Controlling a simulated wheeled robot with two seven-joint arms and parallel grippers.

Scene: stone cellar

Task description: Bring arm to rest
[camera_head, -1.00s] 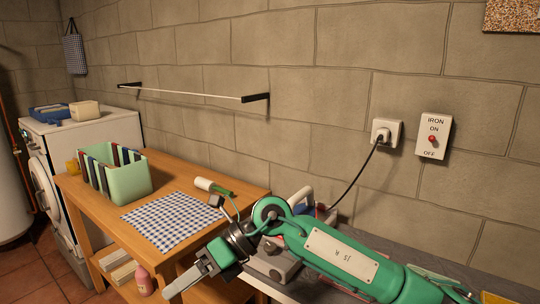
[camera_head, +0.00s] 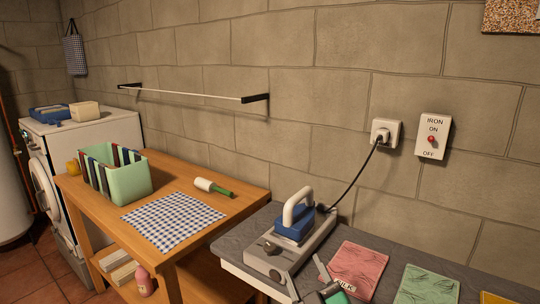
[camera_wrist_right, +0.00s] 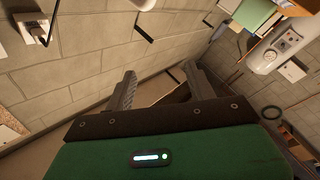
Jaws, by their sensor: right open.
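My right gripper (camera_head: 303,272) is at the bottom edge of the head view, in front of the grey worktop beside the iron's stand. Its two fingers are spread, with nothing between them. In the right wrist view my right gripper (camera_wrist_right: 160,75) also shows open and empty, with the wall and room behind it. Most of my right arm is below the head view. My left gripper is in neither view.
The blue iron (camera_head: 294,227) rests on its stand (camera_head: 268,262), its cord running to the wall socket (camera_head: 386,132). Pink cloth (camera_head: 352,270) and green cloth (camera_head: 427,286) lie to the right. The wooden table (camera_head: 215,223) holds a checked cloth (camera_head: 173,221) and green bin (camera_head: 128,184).

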